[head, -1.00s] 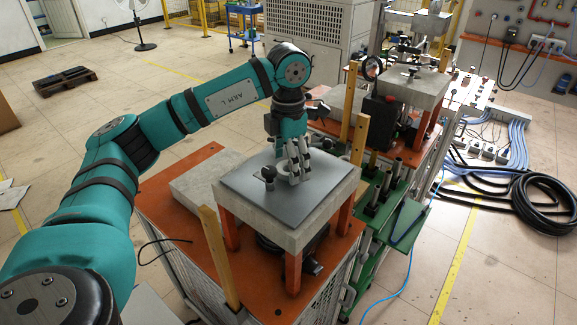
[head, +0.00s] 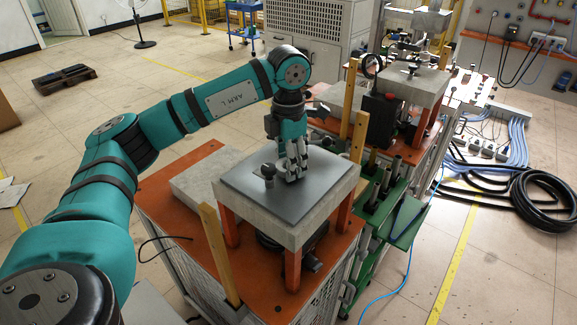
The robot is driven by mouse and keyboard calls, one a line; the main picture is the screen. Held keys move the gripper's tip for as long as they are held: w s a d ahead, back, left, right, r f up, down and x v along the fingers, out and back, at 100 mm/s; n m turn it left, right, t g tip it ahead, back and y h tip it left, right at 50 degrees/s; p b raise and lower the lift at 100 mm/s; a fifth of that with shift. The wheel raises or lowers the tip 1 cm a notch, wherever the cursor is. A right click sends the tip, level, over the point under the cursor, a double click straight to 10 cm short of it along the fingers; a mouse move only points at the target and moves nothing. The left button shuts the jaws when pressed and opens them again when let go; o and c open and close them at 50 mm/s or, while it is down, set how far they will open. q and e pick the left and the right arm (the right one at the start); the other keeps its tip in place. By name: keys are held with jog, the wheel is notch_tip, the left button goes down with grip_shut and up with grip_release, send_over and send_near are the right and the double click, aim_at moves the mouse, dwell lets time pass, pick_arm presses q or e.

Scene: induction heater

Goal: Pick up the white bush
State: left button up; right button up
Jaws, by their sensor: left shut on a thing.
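My left gripper (head: 292,173) points down over the dark grey plate (head: 262,197) on top of the raised stand. Its fingers are shut on the white bush at the plate's surface. The bush is small and mostly hidden by the fingers, so I cannot make out its outline. My right gripper is not in view.
A wooden post (head: 359,137) rises behind and to the right. Another post (head: 219,252) stands at the front left. The front of the plate is clear.

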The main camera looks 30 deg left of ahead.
pick_arm(q)
jog(key=shift+r, duration=0.15)
jog(key=shift+r, duration=0.4)
notch_tip(320, 180, up, 16)
jog(key=p, duration=0.6)
jog(key=shift+r+p, duration=0.25)
jog(key=shift+p, duration=0.1)
jog(key=shift+f, duration=0.1)
